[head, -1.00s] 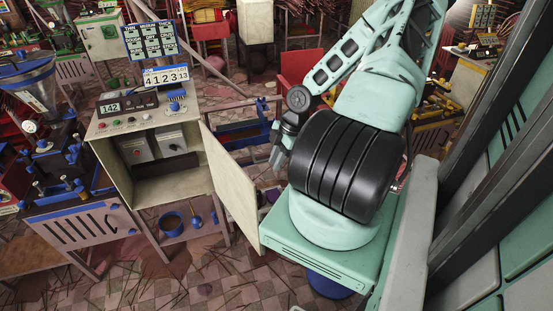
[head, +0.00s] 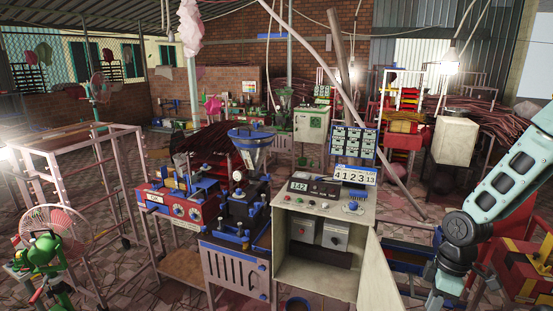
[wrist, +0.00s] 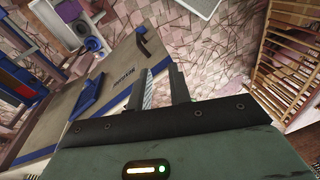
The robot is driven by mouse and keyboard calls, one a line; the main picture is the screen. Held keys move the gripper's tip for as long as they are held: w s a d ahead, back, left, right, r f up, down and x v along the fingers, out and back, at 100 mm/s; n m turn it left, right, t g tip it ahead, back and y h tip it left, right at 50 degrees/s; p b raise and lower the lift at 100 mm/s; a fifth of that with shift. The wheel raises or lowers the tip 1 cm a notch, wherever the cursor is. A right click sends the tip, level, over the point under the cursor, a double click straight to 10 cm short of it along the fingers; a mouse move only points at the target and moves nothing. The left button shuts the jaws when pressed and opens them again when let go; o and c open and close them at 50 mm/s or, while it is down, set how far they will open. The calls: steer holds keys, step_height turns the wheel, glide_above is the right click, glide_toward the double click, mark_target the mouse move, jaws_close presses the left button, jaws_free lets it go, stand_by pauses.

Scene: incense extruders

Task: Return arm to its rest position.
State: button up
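My arm (head: 510,180) is pale green with dark joints and comes in from the right edge of the head view. Its forearm slants down to a dark wrist near the open cabinet door (head: 382,275). My gripper (wrist: 161,82) shows in the wrist view with its two fingers apart and nothing visible between them. In the head view the fingers are too small and too near the bottom edge to make out.
The open control cabinet (head: 325,255) carries a number display (head: 355,174). A red and yellow machine (head: 525,270) is behind my arm. A wooden slatted rack (wrist: 288,55) is at right in the wrist view.

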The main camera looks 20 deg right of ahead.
steer(key=w+a+r+m+t+h, duration=0.1)
steer(key=w+a+r+m+t, duration=0.2)
steer(key=a+r, duration=0.55)
steer(key=w+a+r+m+h, duration=0.1)
steer(key=w+a+r+m, duration=0.1)
steer(key=a+r+m, duration=0.5)
steer(key=s+a+f+n+g+b, duration=0.1)
steer(key=s+a+f+n+b, duration=0.3)
steer(key=a, duration=0.6)
steer(key=s+a+f+n+g+b, duration=0.1)
steer(key=s+a+f+n+b, duration=0.4)
steer(key=s+a+f+b, duration=0.3)
steer(key=s+a+b, duration=0.1)
steer(key=a+b, duration=0.2)
steer(key=shift+s+n+g, duration=0.2)
steer(key=shift+n+g, duration=0.1)
